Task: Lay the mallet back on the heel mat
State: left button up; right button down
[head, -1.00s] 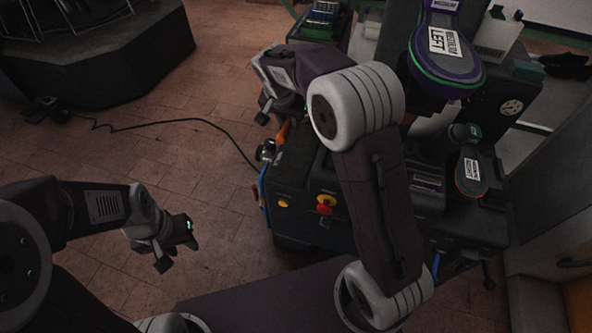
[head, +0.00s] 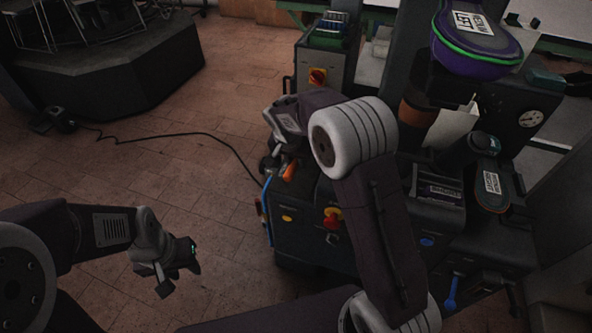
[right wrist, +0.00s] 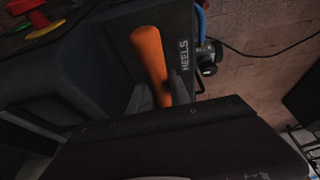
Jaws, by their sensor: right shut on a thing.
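The mallet's orange handle (right wrist: 150,58) shows in the right wrist view, with my right gripper (right wrist: 148,98) shut on it. The handle lies over a dark surface marked HEELS, the heel mat (right wrist: 184,55); I cannot tell whether it touches. The mallet's head is hidden. In the head view a short piece of the orange handle (head: 289,171) shows at the left edge of the dark machine, below my right wrist; the right fingers are largely hidden there. My left gripper (head: 178,279) is open and empty over the floor at lower left.
The dark machine bench (head: 300,225) carries a red knob (head: 332,218). A purple and green shoe form (head: 475,45) stands upper right, and a labelled sole (head: 491,187) lies below it. A blue strip (head: 267,200) runs down the bench's left edge. Open floor lies left, crossed by a cable.

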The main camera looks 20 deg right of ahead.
notch_tip(320, 180, down, 4)
jog(key=shift+w+r+b, duration=0.1)
jog(key=shift+r+b, duration=0.15)
jog(key=shift+b, duration=0.25)
jog(key=shift+r, duration=0.1)
jog(key=shift+f, duration=0.2)
jog(key=c, duration=1.2)
grip_release()
